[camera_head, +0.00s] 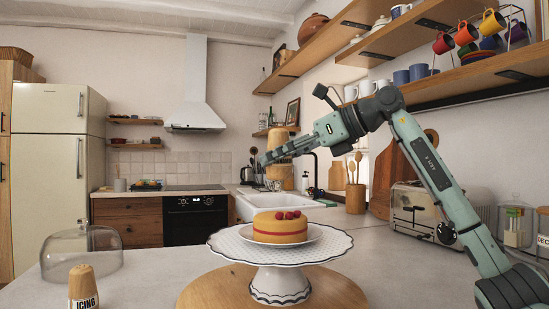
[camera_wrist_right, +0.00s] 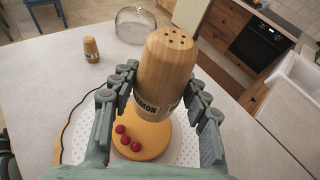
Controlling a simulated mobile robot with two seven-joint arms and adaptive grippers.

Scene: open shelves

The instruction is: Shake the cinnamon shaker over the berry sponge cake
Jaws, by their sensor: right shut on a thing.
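My right gripper (camera_head: 283,155) is shut around the wooden cinnamon shaker (camera_head: 280,178), high above the cake. In the right wrist view, the fingers (camera_wrist_right: 160,100) hold the shaker (camera_wrist_right: 166,70) from both sides. In the head view the shaker looks close to upright. The berry sponge cake (camera_head: 280,229), yellow with a red band and red berries on top, sits on a plate on a white cake stand (camera_head: 225,246). The cake (camera_wrist_right: 150,138) is partly behind the shaker in the wrist view.
An icing shaker (camera_head: 82,288) stands at the front left of the counter, near a clear dome (camera_head: 85,252). A round wooden board (camera_head: 335,291) lies under the stand. A toaster (camera_head: 418,211) and utensil holder (camera_head: 355,197) stand right. Open shelves overhang the right side.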

